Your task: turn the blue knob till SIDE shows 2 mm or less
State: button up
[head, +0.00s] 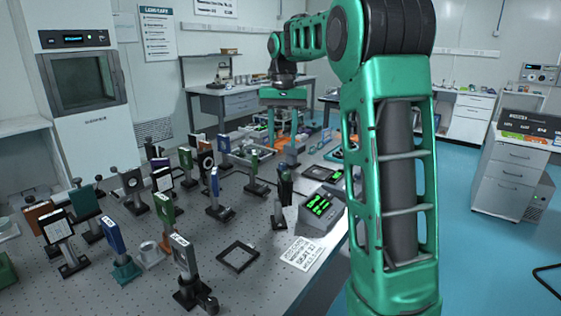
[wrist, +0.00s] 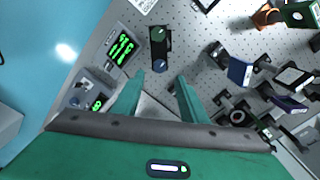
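The blue knob (wrist: 160,66) sits at the near end of a dark mount in the wrist view, with a green knob (wrist: 158,33) at its far end. My gripper (wrist: 160,88) is open and empty; its two green fingers point toward the blue knob, apart from it. In the head view my gripper (head: 283,125) hangs above the table, beyond the dark mount (head: 284,187). A readout box (wrist: 122,50) with green digits stands left of the mount; it also shows in the head view (head: 320,205). Its labels and the SIDE value are too small to read.
A second box (wrist: 97,104) with a small green display lies left of my fingers in the wrist view. Several posts with optics crowd the table's left side, including a blue plate (wrist: 240,70). An empty square frame (head: 238,257) and a printed card (head: 302,252) lie near the front edge.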

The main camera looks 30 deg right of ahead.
aim_at(282, 163)
notch_tip(282, 163, down, 7)
jog(key=shift+f, duration=0.1)
dwell(0.4)
